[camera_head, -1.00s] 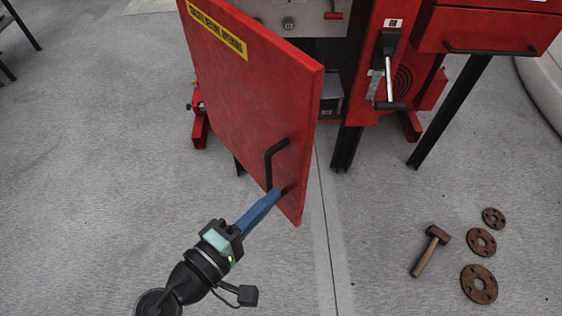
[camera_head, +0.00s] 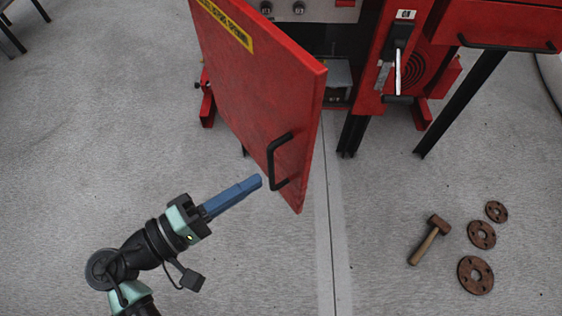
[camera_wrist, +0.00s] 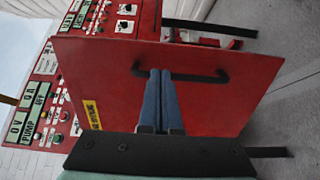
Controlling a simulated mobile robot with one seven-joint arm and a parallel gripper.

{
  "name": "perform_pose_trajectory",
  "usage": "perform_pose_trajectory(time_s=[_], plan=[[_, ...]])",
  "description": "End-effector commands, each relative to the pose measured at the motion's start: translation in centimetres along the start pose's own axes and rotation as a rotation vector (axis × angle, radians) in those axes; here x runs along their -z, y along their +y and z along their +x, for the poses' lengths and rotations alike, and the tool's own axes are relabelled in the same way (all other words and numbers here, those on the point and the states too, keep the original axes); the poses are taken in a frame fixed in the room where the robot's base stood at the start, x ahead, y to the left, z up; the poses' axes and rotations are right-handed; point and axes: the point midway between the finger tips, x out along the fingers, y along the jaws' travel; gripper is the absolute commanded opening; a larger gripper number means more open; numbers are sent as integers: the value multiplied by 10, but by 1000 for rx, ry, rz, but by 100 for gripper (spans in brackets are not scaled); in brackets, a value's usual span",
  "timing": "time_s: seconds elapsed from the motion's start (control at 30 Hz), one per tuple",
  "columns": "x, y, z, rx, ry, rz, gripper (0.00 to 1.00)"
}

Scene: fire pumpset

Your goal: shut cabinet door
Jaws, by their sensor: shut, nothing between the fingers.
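The red cabinet door (camera_head: 255,85) stands open, swung out toward me, with a yellow label near its top. Its black handle (camera_head: 278,163) sits near the free lower edge. My gripper (camera_head: 256,182) has its blue fingers together and empty, just left of the handle in the head view, with a small gap. In the wrist view the door (camera_wrist: 215,110) fills the middle. The fingertips (camera_wrist: 161,73) overlap the black handle (camera_wrist: 205,78) there; contact cannot be told from that view. The cabinet's inside (camera_head: 335,75) partly shows behind the door.
A lever switch (camera_head: 398,65) is on the cabinet front, right of the opening. A red drawer-like box (camera_head: 505,25) on black legs stands at right. A mallet (camera_head: 430,240) and rusty discs (camera_head: 475,275) lie on the floor at right.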

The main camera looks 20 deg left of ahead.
Motion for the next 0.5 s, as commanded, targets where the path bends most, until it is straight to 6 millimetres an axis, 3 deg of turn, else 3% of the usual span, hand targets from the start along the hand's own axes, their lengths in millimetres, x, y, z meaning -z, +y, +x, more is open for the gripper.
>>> perform_pose_trajectory(time_s=[0.2, 0.5], plan=[[-1, -1, 43, 0, -3, 0, 0], [0, 0, 69, 1, 0, 0, 0]])
